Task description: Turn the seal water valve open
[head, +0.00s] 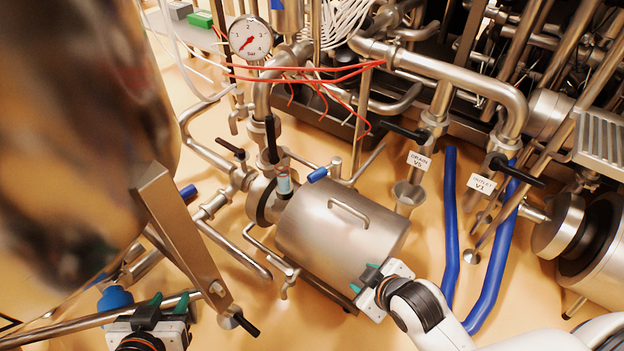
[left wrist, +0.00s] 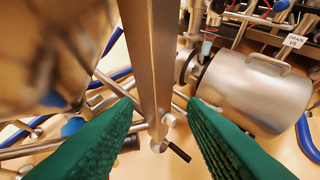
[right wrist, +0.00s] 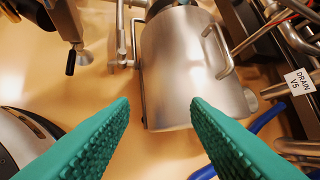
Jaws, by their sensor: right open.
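No label in view reads seal water, so I cannot tell which valve it is. A small blue handle (head: 318,174) sits by the pump's steel housing (head: 340,230); another blue handle (head: 188,192) is on the pipework to its left. My left gripper (head: 168,302) is open and empty at the lower left, below a slanted steel leg with a black-tipped lever (head: 246,325); this lever also shows in the left wrist view (left wrist: 178,152). My right gripper (head: 364,279) is open, with its fingers near the housing's lower right side. The housing shows beyond them in the right wrist view (right wrist: 185,70).
A large blurred steel vessel (head: 80,120) fills the upper left. Labels read DRAIN V5 (head: 419,161) and OUTLET V1 (head: 481,184), near black levers. Blue hoses (head: 490,265) run at right. A gauge (head: 250,37) and red wires are at the top. Some tan floor is bare.

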